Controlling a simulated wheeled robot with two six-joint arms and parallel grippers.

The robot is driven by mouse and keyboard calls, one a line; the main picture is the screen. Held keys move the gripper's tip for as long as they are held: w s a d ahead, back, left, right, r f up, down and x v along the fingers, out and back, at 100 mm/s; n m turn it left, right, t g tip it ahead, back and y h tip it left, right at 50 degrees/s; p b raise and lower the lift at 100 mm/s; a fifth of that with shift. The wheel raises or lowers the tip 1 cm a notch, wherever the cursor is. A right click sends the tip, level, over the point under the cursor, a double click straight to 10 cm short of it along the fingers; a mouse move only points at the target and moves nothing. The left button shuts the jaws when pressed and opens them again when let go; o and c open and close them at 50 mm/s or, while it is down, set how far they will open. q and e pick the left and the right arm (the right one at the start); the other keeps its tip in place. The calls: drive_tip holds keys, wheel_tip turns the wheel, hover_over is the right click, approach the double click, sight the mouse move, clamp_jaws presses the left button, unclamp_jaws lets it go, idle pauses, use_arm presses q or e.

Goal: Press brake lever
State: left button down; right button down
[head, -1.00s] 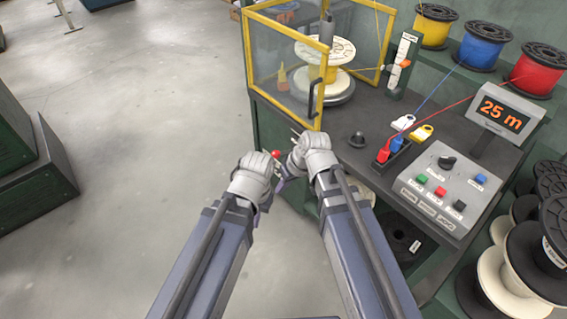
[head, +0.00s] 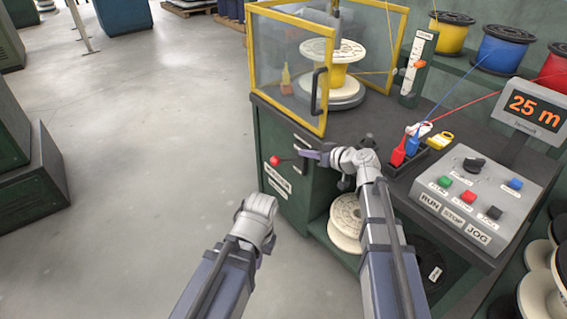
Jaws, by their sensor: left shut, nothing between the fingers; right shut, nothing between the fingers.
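The brake lever, seen as a red ball knob (head: 275,160) on a thin dark rod, sticks out from the front of the green bench. It sits below the yellow-framed guard. My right gripper (head: 316,152) is shut and empty, its fingers pointing left at the rod end of the lever, just right of the knob. I cannot tell whether the fingers touch the rod. My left gripper (head: 262,246) is shut and lower, in front of the bench, clear of the lever; its wrist hides most of its fingers.
The yellow-framed guard box (head: 319,118) with a black handle encloses a spool (head: 333,57). A control panel (head: 470,198) and a "25 m" display (head: 535,110) stand to the right.

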idle(0.3)
drive_tip(key=b, duration=0.8)
hover_over(286, 160)
drive_tip(key=s+a, duration=0.1)
drive_tip(key=s, duration=0.3)
wheel_tip(286, 160, down, 8)
drive_tip(key=shift+s+a+r, duration=0.15)
drive_tip(key=shift+r, duration=0.05)
drive_tip(key=shift+f, duration=0.15)
